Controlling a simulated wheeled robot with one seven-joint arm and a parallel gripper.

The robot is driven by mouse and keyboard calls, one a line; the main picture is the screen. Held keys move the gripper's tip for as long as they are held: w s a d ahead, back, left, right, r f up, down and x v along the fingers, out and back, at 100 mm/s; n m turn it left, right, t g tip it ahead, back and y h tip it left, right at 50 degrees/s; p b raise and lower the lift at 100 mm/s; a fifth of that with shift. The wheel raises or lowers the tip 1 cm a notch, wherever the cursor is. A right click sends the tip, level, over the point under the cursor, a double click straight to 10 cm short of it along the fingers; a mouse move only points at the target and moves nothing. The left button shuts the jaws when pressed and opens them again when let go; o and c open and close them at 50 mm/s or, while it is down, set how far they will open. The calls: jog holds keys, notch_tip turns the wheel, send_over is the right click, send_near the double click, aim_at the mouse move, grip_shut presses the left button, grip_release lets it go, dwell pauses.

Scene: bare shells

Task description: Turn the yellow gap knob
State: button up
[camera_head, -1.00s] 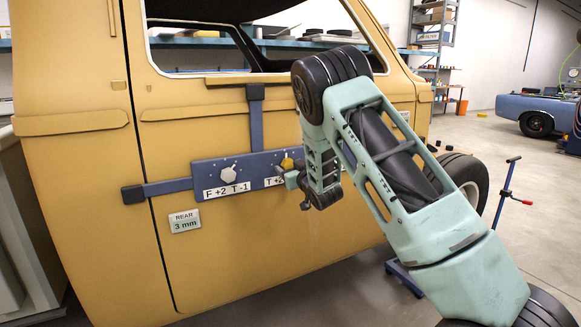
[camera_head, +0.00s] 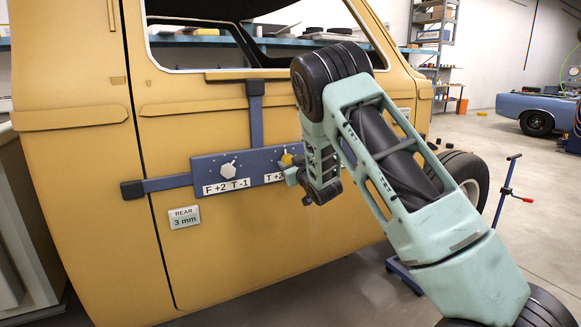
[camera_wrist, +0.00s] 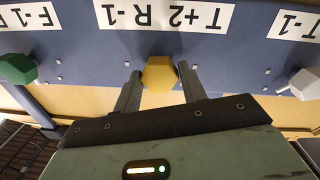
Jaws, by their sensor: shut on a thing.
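The yellow gap knob (camera_head: 286,160) sits on a blue bar (camera_head: 207,172) fixed across the yellow door shell. It is six-sided, and the wrist view shows it (camera_wrist: 159,74) beside a white label reading "T+2 R-1" (camera_wrist: 165,15). My gripper (camera_wrist: 159,72) is shut on the knob, with one finger on each side of it. In the head view my gripper (camera_head: 291,174) reaches the bar from the right, and my wrist hides part of the bar and its label.
A white knob (camera_head: 228,171) is left of the yellow one in the head view. The wrist view shows a green knob (camera_wrist: 17,68) at left and a white knob (camera_wrist: 305,84) at right. A "REAR 3 mm" display (camera_head: 184,217) is below the bar.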

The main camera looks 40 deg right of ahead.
jog(key=n+b, duration=0.4)
jog(key=shift+f+n+b, duration=0.25)
jog(key=shift+n+b, duration=0.05)
jog(key=shift+n, duration=0.1)
jog(key=shift+r+n+b, duration=0.15)
jog(key=shift+n+b, duration=0.95)
jog(key=shift+n, duration=0.4)
jog(key=o, duration=1)
jog(key=v, duration=1.7)
jog(key=shift+s+d+f+b, duration=0.2)
jog(key=shift+s+f+b, duration=0.1)
jog(key=shift+b, duration=0.1)
